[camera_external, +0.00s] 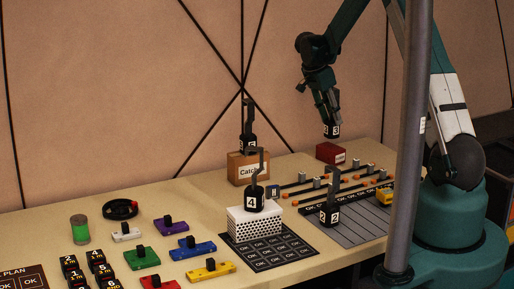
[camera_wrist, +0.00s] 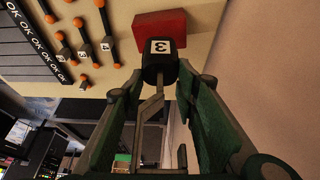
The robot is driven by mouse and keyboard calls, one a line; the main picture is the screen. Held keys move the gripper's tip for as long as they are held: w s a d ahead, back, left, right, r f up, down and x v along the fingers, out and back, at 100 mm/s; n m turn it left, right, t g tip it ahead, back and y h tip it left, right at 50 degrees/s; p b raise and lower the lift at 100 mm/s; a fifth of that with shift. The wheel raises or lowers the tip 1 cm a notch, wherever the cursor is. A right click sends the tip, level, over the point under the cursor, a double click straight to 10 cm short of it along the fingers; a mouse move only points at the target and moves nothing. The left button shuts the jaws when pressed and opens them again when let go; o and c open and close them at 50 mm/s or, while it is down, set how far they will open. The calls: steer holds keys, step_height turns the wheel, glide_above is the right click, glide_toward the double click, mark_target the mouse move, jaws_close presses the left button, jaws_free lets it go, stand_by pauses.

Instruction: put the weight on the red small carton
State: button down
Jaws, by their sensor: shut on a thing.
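The black weight marked 3 (camera_external: 332,131) hangs upright from my gripper (camera_external: 328,108), which is shut on its hook. The red small carton (camera_external: 331,154) stands at the back right of the table, directly below the weight in the external view. In the wrist view the weight (camera_wrist: 160,70) is held by its hook between the fingers of my gripper (camera_wrist: 152,98), and it overlaps the near edge of the red carton (camera_wrist: 159,22). The weight's base is at or just above the carton's top; I cannot tell whether they touch.
Other hooked weights stand on a brown carton (camera_external: 240,171), on a white perforated box (camera_external: 236,227) and on a grey striped board (camera_external: 367,227). Orange-ended sliders (camera_external: 318,183) lie in front of the red carton. Coloured blocks (camera_external: 170,225) fill the left table. A grey pole (camera_external: 411,140) rises at right.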

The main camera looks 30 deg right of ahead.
mark_target(331, 121)
steer(key=shift+f, duration=1.85)
steer(key=shift+f, duration=0.1)
steer(key=c, duration=1.8)
jaws_free()
steer(key=v, duration=1.2)
